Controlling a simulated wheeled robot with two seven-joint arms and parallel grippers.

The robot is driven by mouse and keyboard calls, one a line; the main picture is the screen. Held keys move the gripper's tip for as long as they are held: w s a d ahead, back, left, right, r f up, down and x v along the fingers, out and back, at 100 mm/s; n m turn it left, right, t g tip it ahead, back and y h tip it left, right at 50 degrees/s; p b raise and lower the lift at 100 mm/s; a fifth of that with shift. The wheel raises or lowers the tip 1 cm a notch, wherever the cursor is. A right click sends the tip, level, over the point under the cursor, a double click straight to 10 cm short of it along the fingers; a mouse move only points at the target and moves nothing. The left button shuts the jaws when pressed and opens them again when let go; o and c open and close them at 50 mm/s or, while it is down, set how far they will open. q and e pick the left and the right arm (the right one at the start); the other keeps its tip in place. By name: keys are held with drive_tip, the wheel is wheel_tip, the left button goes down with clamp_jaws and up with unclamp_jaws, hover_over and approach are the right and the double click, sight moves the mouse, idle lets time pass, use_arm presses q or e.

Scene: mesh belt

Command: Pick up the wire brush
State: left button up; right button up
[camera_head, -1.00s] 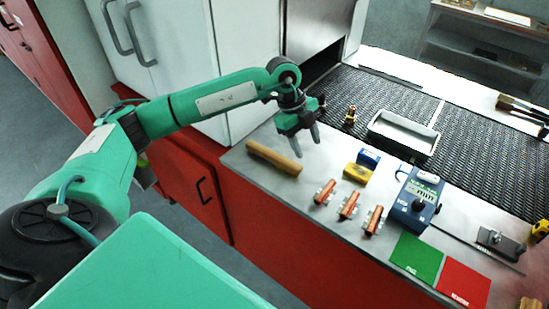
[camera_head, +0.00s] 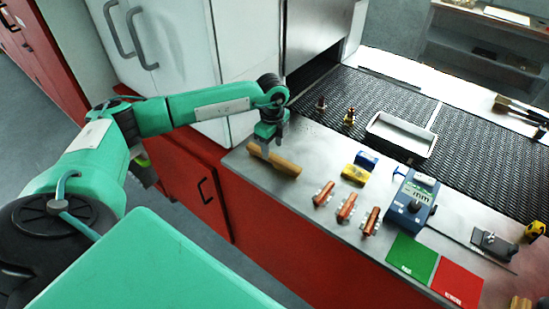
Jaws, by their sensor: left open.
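The wire brush appears to be the long tan wooden bar (camera_head: 285,165) lying near the left end of the grey metal counter; I see no bristles on it. My left gripper (camera_head: 266,154) points down over the left part of this bar, with its fingers at the bar and hiding a little of it. The gripper is open. I cannot tell whether the fingers touch the bar. My right gripper is out of view.
A blue block and a yellow block (camera_head: 356,174) lie right of the bar, with several copper-coloured parts (camera_head: 346,206) in front. A blue device (camera_head: 411,202) stands farther right. A white tray (camera_head: 401,136) and brass fittings (camera_head: 349,116) rest on the mesh belt (camera_head: 462,145).

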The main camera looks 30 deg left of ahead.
sight(273, 156)
use_arm(q)
drive_tip(key=f, duration=0.1)
drive_tip(key=f+p, duration=0.2)
drive_tip(key=f, duration=0.1)
drive_tip(key=shift+s+d, duration=0.25)
drive_tip(key=shift+f, duration=0.35)
drive_tip(key=c, duration=1.1)
drive_tip(key=shift+r, duration=0.1)
wheel_tip(273, 156, up, 20)
drive_tip(key=b, duration=0.5)
drive_tip(key=shift+b, duration=0.3)
